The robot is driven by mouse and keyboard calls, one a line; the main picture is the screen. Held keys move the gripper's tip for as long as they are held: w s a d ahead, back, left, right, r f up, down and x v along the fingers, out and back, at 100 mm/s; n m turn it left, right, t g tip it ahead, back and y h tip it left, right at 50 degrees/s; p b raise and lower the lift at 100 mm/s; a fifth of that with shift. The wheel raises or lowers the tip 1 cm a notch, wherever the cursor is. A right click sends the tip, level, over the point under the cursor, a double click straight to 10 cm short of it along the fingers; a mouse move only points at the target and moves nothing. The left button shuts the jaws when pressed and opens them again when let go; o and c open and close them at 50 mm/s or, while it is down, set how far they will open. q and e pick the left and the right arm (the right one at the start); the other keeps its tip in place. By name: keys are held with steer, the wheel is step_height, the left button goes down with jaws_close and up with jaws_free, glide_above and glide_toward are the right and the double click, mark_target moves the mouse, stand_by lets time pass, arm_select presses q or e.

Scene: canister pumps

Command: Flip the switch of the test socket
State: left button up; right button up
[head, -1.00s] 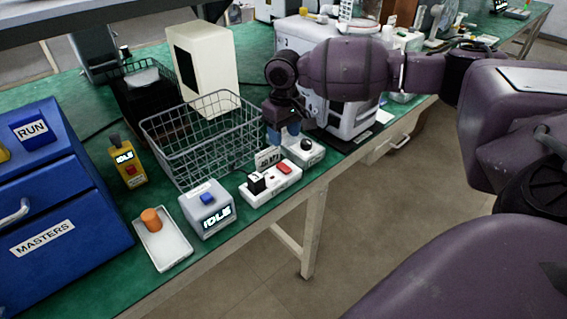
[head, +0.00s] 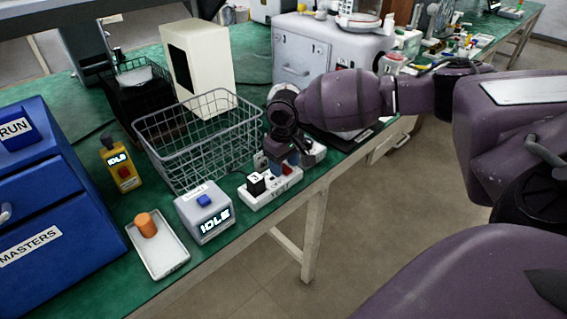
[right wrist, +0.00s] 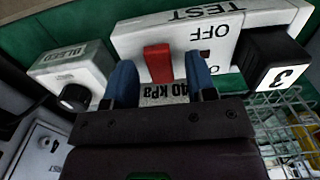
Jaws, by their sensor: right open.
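The test socket (head: 270,196) is a white strip near the bench's front edge; it also shows in the right wrist view (right wrist: 130,42), with TEST and OFF printed on it. Its red switch (right wrist: 158,63) lies between the blue fingertips of my right gripper (right wrist: 165,85), which is open. I cannot tell if a finger touches the switch. In the head view my right gripper (head: 284,165) hangs over the socket's right part and partly hides the switch. A black plug marked 3 (right wrist: 273,58) sits in the socket. My left gripper is not in view.
A wire basket (head: 200,140) stands behind the socket. A grey box reading IDLE (head: 204,212) is to its left. The white BLEED box (right wrist: 75,78) with a black knob is beside it. The blue cabinet is far left.

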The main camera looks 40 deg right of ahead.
steer(key=c, duration=0.8)
steer(key=shift+c, duration=0.6)
steer(key=shift+w+r+g+p, duration=0.15)
steer(key=shift+r+g+p, duration=0.05)
steer(key=shift+g+p, duration=0.35)
steer(key=shift+f+g, duration=0.1)
steer(key=shift+g, duration=0.25)
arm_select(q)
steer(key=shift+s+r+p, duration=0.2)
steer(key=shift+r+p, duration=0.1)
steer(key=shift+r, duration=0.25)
arm_select(e)
steer(key=shift+f, duration=0.1)
steer(key=o, duration=0.9)
